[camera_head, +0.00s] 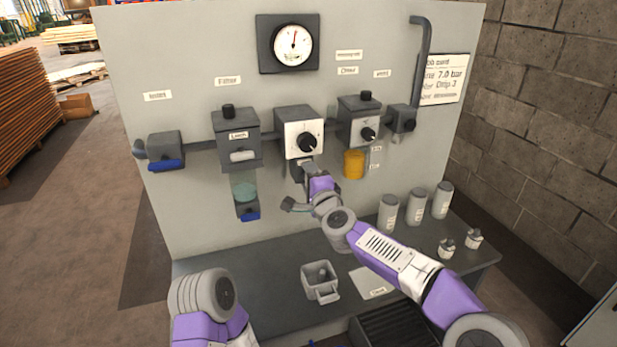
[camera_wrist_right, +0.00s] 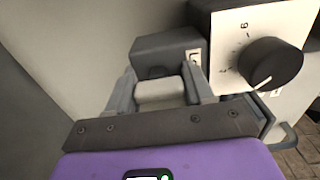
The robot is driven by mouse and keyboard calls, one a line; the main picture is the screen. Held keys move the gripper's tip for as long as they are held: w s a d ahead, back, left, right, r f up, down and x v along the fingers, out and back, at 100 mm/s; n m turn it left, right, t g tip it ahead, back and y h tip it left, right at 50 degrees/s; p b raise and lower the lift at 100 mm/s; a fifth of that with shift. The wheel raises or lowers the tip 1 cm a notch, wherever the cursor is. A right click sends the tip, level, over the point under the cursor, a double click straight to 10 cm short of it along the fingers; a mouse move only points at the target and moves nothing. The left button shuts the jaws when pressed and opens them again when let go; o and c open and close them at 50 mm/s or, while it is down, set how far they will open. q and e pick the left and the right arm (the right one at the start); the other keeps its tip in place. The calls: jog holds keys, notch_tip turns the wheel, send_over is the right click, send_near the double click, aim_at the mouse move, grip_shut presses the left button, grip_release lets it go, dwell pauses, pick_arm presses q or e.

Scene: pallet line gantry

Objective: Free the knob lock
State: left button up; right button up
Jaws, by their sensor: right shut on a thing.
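The regulator with a white dial plate (camera_head: 290,140) and a black knob (camera_head: 306,142) is in the middle of the panel. The knob shows large at the right of the right wrist view (camera_wrist_right: 270,64). Beside the dial in that view is a dark grey housing (camera_wrist_right: 160,50) with a small white mark. A pale grey block (camera_wrist_right: 160,92) shows below it, apparently the knob lock. My right gripper (camera_head: 308,172) is just under the regulator; in the wrist view its fingers (camera_wrist_right: 160,95) are shut on the pale block's sides. My left gripper is out of view; only part of my left arm shows.
Other dark grey units (camera_head: 235,140) and an amber bowl (camera_head: 353,165) flank the regulator. A gauge (camera_head: 293,45) is above. The front panel left below is clear.

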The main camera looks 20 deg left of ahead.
jog(key=o, duration=1)
jog(key=shift+c, duration=0.2)
jog(key=b+v, duration=0.1)
jog(key=v, duration=0.6)
jog(key=shift+s+d, duration=0.15)
jog(key=shift+s, duration=0.1)
